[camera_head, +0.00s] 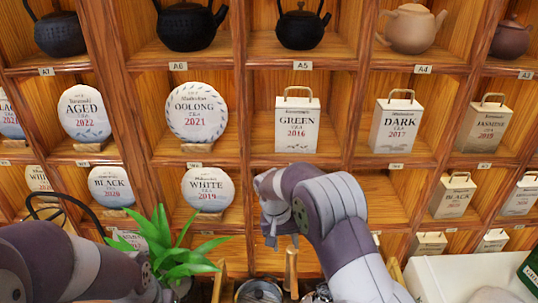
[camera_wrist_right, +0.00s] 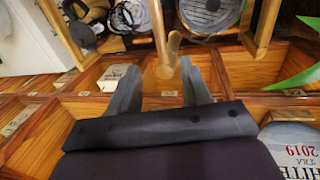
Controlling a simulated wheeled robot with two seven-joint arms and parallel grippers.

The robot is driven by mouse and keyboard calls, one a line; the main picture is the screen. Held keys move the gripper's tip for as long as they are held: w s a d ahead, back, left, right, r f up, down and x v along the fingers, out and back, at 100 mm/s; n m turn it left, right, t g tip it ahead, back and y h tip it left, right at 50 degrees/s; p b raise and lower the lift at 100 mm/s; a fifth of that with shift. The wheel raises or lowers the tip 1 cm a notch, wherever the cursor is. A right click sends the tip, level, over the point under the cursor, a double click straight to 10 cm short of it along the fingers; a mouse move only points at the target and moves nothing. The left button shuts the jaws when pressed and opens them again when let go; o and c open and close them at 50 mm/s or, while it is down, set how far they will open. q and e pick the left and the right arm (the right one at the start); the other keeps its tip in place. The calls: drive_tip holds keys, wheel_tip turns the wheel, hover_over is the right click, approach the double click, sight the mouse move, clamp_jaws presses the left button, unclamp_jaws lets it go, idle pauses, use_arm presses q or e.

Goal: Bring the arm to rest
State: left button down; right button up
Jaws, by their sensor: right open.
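My right gripper (camera_head: 283,240) hangs in front of the shelf, left of the middle right-hand cubbies, with its fingers pointing down. In the right wrist view its two fingers (camera_wrist_right: 160,88) are spread apart and hold nothing. A wooden post (camera_head: 291,268) stands just below the fingers. In the wrist view the post (camera_wrist_right: 165,68) shows between and beyond the fingertips, and I cannot tell how close it is. My left arm comes in from the lower left, and its gripper is not seen.
The wooden shelf (camera_head: 343,163) fills the back, holding teapots, round tea cakes such as WHITE 2019 (camera_head: 208,190), and boxes such as GREEN 2016 (camera_head: 297,125). A green plant (camera_head: 165,245) stands close to my left arm. A white surface (camera_head: 455,275) is at lower right.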

drive_tip(key=s+d+f+b, duration=0.3)
drive_tip(key=s+b, duration=0.2)
drive_tip(key=s, duration=0.3)
drive_tip(key=s+d+f+t+y+b, duration=0.1)
drive_tip(key=s+d+f+b, duration=0.2)
drive_tip(key=s+b, duration=0.3)
drive_tip(key=s+d+f+n+y+b, duration=0.1)
drive_tip(key=s+d+f+b, duration=0.2)
drive_tip(key=s, duration=0.7)
drive_tip(key=b, duration=0.2)
drive_tip(key=shift+s+d+t+b, duration=0.2)
drive_tip(key=shift+d+t+b, duration=0.1)
drive_tip(key=shift+b, duration=0.05)
drive_tip(key=shift+w, duration=0.1)
